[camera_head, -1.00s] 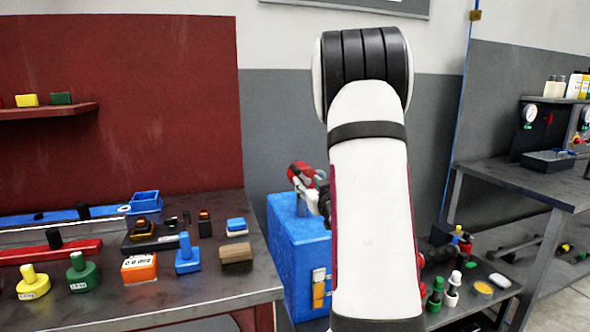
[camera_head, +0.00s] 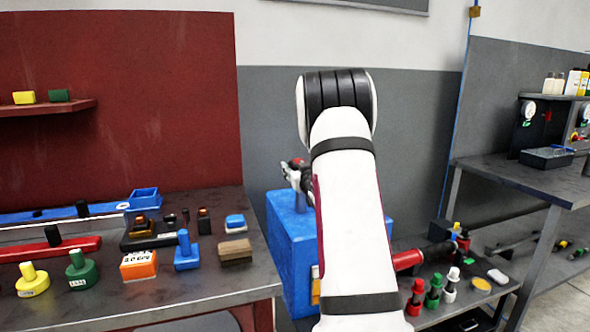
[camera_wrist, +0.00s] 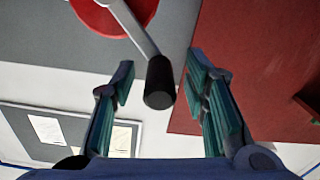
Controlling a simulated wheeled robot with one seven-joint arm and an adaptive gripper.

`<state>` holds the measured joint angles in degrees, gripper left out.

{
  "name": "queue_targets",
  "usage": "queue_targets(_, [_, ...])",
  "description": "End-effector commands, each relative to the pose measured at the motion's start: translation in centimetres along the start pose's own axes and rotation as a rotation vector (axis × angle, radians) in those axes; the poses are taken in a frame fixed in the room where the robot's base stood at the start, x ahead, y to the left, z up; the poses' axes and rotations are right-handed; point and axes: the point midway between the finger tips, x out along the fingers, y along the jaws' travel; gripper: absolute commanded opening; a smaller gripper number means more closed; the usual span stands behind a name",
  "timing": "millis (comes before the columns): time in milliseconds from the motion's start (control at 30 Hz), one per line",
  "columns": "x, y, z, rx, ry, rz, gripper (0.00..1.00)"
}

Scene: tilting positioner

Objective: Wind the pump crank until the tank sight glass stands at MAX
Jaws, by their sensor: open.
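In the wrist view the crank's black grip (camera_wrist: 159,85) sits at the end of a pale metal arm (camera_wrist: 132,28) that runs up to a red round part (camera_wrist: 116,14). My gripper (camera_wrist: 160,66) is open, with one finger on each side of the black grip and a visible gap on both sides. In the head view the blue tank (camera_head: 292,248) stands behind my arm. Small red and pale grey parts (camera_head: 294,172) show above it, too small to tell apart. A narrow yellow-orange strip (camera_head: 316,287) shows on its front, mostly hidden. I cannot read a level.
A bench (camera_head: 225,278) with weights, blocks and a blue tray (camera_head: 144,198) stands left of the tank. A low surface with several coloured bottles (camera_head: 433,291) is to the right, below a grey bench (camera_head: 530,178). The wrist view shows a wall board (camera_wrist: 85,130).

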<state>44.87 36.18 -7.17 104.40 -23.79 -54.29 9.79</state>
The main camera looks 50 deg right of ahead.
Motion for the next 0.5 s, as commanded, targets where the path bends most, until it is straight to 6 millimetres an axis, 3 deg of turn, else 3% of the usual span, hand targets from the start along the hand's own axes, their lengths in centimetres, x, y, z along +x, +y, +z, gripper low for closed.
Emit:
queue_targets(67, [-0.02, 0.00, 0.00, 0.000, 0.000, 0.000, 0.41])
queue_targets(233, [-0.03, 0.01, 0.00, 0.000, 0.000, 0.000, 0.03])
queue_targets(500, [-0.04, 0.05, -0.02, 0.001, 0.000, 0.001, 0.00])
